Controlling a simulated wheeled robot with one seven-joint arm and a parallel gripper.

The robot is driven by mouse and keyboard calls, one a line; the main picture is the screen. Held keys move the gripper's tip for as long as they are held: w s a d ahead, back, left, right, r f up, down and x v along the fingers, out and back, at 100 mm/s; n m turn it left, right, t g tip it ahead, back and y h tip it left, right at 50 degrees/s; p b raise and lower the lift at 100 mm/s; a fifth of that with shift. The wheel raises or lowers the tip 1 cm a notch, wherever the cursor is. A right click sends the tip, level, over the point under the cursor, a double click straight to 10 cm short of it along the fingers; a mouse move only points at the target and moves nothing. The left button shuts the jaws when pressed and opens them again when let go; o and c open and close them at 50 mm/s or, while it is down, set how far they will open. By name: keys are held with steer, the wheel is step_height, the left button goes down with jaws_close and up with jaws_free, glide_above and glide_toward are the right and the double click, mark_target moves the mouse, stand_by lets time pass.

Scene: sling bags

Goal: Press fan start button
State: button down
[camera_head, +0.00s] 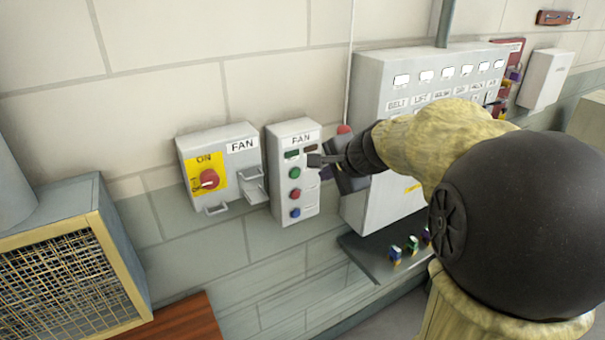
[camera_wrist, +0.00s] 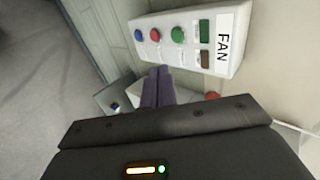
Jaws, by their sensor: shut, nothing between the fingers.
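The white fan control box (camera_head: 283,143) hangs on the wall with a FAN label on top. Below two small dark lamps, it carries a green button (camera_head: 295,173), a red button (camera_head: 295,194) and a blue button (camera_head: 295,213) in a column. My gripper (camera_head: 314,160) is shut and empty; its tip shows in front of the box's right part, above and right of the green button. In the wrist view, the shut fingers (camera_wrist: 158,72) end just below the box, offset from the green button (camera_wrist: 178,35). Whether they touch the box is unclear.
A fan isolator box (camera_head: 220,150) with a red switch on yellow hangs to the left. A large labelled panel (camera_head: 372,85) stands close on the right, partly behind my arm. A meshed fan unit (camera_head: 75,275) is at lower left.

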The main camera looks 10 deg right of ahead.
mark_target(296, 177)
steer(key=shift+w+a+r+p+x, duration=0.1)
steer(key=shift+w+r+p+x, duration=0.25)
steer(key=shift+x, duration=1.75)
steer(key=shift+w+a+r+p+x, duration=0.1)
steer(key=shift+w+r+p+x, duration=0.3)
steer(key=shift+x, duration=1.7)
steer(key=shift+w+a+r+p+x, duration=0.2)
steer(key=shift+p+x, duration=0.3)
steer(key=shift+x, duration=1.65)
steer(key=shift+s+d+r, duration=0.1)
